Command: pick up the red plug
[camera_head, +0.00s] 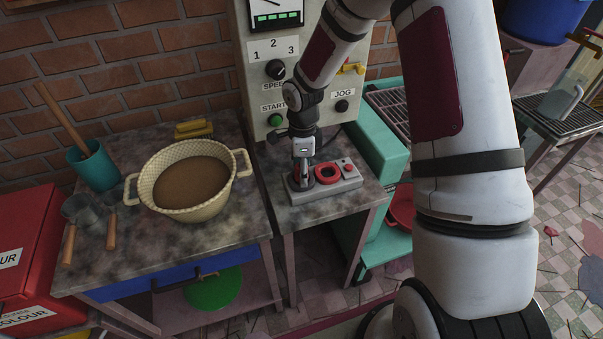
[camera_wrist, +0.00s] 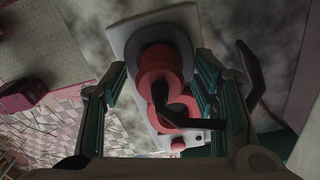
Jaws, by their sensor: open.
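The red plug (camera_wrist: 160,66) shows in the wrist view as a round red body with a dark part in front of it. It stands at one end of a pale grey base (camera_wrist: 124,38), between the two fingers of my gripper (camera_wrist: 158,72). The fingers are open, one on each side, with what looks like a gap to the plug. In the head view my gripper (camera_head: 303,172) points down over the left end of the base (camera_head: 325,190) and mostly hides the plug there.
A red ring (camera_head: 328,173) and a small red button (camera_head: 348,168) sit on the base right of my gripper. A control panel (camera_head: 290,60) rises behind. A cream basket (camera_head: 196,205) of brown material stands on the left table, with a teal cup (camera_head: 92,167) beside it.

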